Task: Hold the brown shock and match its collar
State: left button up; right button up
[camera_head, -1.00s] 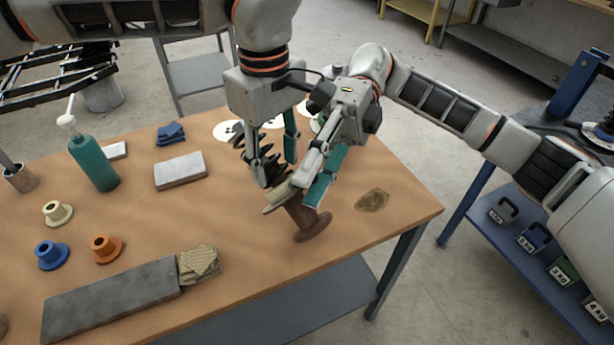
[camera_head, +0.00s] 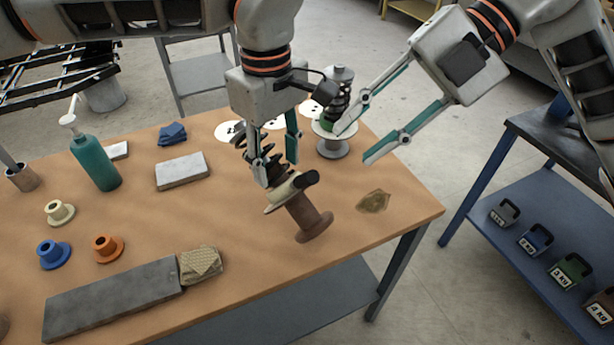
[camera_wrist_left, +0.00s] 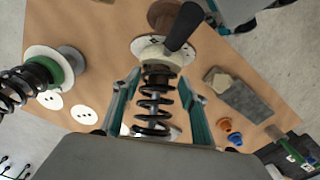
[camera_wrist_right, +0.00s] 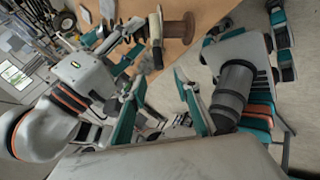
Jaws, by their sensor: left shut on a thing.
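My left gripper (camera_head: 277,168) is shut on a shock with a black coil spring (camera_wrist_left: 153,105). My right gripper (camera_head: 354,146) is open and empty, right of the held shock. Loose cream (camera_head: 58,212), blue (camera_head: 52,255) and orange (camera_head: 107,249) collars lie at the table's left.
A second shock (camera_head: 338,95) with a green collar stands on a pale spool at the back, near my right fingers. A teal bottle (camera_head: 95,163), grey block (camera_head: 180,170), long grey slab (camera_head: 112,300) and folded cloth (camera_head: 200,264) are on the table. The middle is clear.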

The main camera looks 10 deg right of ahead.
aim_at(316, 172)
jog(key=shift+m, duration=0.3)
jog(key=x, duration=1.1)
jog(key=shift+w+a+f, duration=0.2)
jog(key=shift+w, duration=0.05)
grip_shut()
